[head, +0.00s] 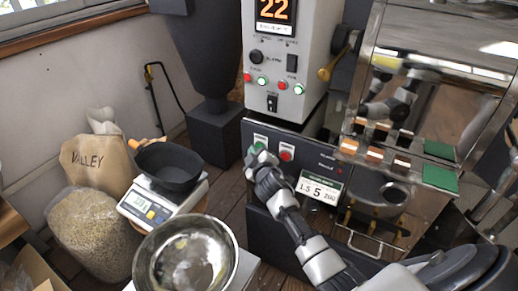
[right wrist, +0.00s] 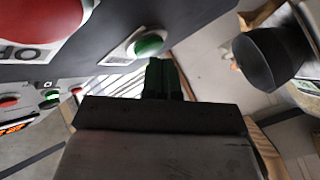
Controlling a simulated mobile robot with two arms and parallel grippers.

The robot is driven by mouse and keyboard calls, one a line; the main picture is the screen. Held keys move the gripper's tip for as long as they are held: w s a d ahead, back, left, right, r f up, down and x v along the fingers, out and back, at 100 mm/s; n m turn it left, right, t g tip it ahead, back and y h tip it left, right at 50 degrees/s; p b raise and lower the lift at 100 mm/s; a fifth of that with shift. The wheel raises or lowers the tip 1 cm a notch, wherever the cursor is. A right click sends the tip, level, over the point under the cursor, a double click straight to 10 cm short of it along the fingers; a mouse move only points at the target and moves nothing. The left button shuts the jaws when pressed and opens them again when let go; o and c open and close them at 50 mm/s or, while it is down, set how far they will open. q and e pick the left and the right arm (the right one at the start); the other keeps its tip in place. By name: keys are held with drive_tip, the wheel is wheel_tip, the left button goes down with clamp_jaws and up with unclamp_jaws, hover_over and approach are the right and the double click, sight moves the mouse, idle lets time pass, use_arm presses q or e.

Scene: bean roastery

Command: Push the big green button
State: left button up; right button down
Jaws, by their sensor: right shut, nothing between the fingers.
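The big green button (right wrist: 149,45) sits in a pale ring on the dark panel in the right wrist view. My right gripper is shut and empty. Its dark green fingertips (right wrist: 162,64) are just beside and below the green button in the wrist view; whether they touch it I cannot tell. My left gripper is not in view.
The red button looms close in the right wrist view (right wrist: 38,18). A grey control box (head: 285,60) with small red and green lights stands above the panel. A scale (head: 150,205) with a black pan and a steel bowl (head: 186,258) stand at the left.

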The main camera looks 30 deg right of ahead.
drive_tip(key=shift+w+d, duration=0.1)
drive_tip(key=shift+d, duration=0.1)
idle(0.5)
drive_tip(key=shift+a, duration=0.1)
drive_tip(key=shift+s+a, duration=0.4)
drive_tip(key=shift+a, duration=0.2)
drive_tip(key=shift+s+a, duration=0.45)
drive_tip(key=shift+a, duration=0.25)
drive_tip(key=shift+s+a, duration=0.4)
drive_tip(key=shift+a, duration=0.35)
drive_tip(key=shift+s+a, duration=0.45)
drive_tip(key=shift+a, duration=0.25)
